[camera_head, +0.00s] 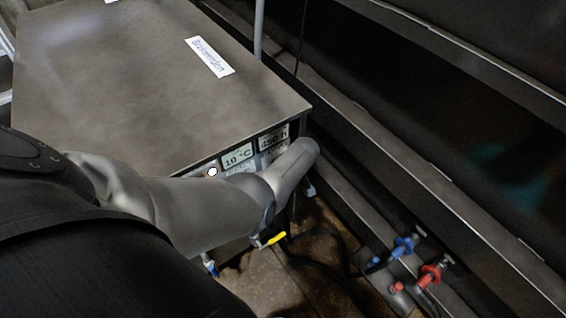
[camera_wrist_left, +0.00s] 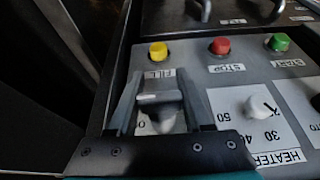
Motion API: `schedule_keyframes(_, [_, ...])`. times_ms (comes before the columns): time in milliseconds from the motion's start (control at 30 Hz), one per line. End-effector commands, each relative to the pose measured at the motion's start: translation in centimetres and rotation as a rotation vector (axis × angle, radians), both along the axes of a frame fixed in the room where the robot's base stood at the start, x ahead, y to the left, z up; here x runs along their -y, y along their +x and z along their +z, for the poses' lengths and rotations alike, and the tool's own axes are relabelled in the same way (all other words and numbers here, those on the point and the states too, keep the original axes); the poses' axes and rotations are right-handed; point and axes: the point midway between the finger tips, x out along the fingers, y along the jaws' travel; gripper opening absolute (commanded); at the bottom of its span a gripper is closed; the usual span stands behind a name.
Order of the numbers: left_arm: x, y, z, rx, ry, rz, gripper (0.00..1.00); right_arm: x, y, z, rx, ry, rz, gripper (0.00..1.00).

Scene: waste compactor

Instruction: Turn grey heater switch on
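In the left wrist view, a grey switch knob (camera_wrist_left: 158,99) sits on the control panel with a "0" mark beside it. My left gripper (camera_wrist_left: 158,106) is open, with one finger on each side of this knob. I cannot tell whether the fingers touch it. A white dial (camera_wrist_left: 258,106) marked 30, 40, 50 stands to its right, with an upside-down "HEATER" label (camera_wrist_left: 277,158). In the head view, my left arm crosses in front of the grey machine (camera_head: 150,80), and its gripper and the switch are hidden. My right gripper is not in view.
In the left wrist view, yellow (camera_wrist_left: 158,51), red (camera_wrist_left: 221,45) and green (camera_wrist_left: 279,42) buttons line the panel beyond the knob. In the head view, small displays (camera_head: 238,155) show on the machine front. Blue (camera_head: 404,246) and red (camera_head: 431,275) valves sit at lower right.

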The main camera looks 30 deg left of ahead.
Motion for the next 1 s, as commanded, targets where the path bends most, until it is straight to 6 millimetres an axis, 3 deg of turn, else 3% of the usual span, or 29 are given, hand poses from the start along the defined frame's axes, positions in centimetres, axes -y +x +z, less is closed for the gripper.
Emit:
schedule_keyframes(33, [0.0, -0.1, -0.1, -0.002, 0.000, -0.001, 0.54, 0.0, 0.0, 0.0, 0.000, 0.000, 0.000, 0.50])
schedule_keyframes(267, [0.0, -0.1, 0.0, -0.002, 0.000, -0.001, 0.80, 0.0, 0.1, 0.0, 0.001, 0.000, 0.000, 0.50])
schedule_keyframes(667, [0.2, -0.1, 0.8, 0.001, 0.000, 0.000, 0.80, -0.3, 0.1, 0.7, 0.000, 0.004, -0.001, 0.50])
schedule_keyframes(1000, [1.9, -0.7, 5.2, 0.001, 0.000, 0.000, 0.80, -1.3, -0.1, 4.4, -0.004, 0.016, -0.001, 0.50])
